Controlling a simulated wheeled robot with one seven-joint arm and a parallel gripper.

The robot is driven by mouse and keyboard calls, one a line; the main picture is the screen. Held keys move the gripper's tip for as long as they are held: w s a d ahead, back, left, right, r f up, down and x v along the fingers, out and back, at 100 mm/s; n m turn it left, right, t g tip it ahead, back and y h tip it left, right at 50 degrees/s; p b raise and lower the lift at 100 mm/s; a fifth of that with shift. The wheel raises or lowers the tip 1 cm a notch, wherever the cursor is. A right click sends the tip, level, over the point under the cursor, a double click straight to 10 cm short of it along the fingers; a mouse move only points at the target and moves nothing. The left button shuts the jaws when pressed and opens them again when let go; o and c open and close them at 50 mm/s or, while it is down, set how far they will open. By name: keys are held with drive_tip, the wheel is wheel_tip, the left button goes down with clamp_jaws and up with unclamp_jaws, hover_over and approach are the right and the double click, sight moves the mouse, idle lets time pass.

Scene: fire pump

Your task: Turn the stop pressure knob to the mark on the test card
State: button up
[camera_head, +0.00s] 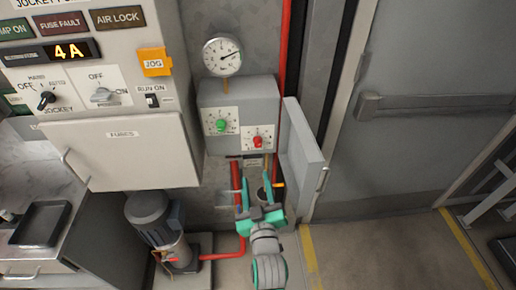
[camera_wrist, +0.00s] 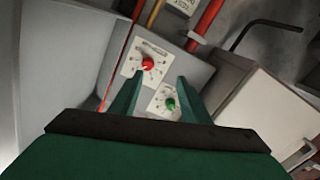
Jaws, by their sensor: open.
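A grey switch box (camera_head: 237,92) on the wall carries two white dial plates. A green knob (camera_head: 221,125) is on the left plate and a red knob (camera_head: 257,141) on the lower right plate. I cannot read which is the stop pressure knob. The wrist view shows the red knob (camera_wrist: 148,64) and the green knob (camera_wrist: 170,104), rolled well round. My gripper (camera_head: 255,177) is open and empty, below the box and apart from both knobs. In the wrist view my fingers (camera_wrist: 160,80) frame the dials.
The box's grey door (camera_head: 302,145) stands open on the right. A pressure gauge (camera_head: 222,56) is above. Red pipes (camera_head: 237,183) run below, near my gripper. The jockey pump cabinet (camera_head: 125,150) is left, a motor pump (camera_head: 150,215) lower left.

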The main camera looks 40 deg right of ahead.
sight(258, 146)
drive_tip(key=w+d, duration=0.2)
drive_tip(key=w, duration=0.1)
drive_tip(key=w+d+r, duration=0.1)
drive_tip(key=w+d, duration=0.2)
drive_tip(key=w+d+r, duration=0.1)
drive_tip(key=w+d, duration=0.2)
drive_tip(key=w, duration=0.1)
drive_tip(key=shift+d+r, duration=0.1)
idle(0.3)
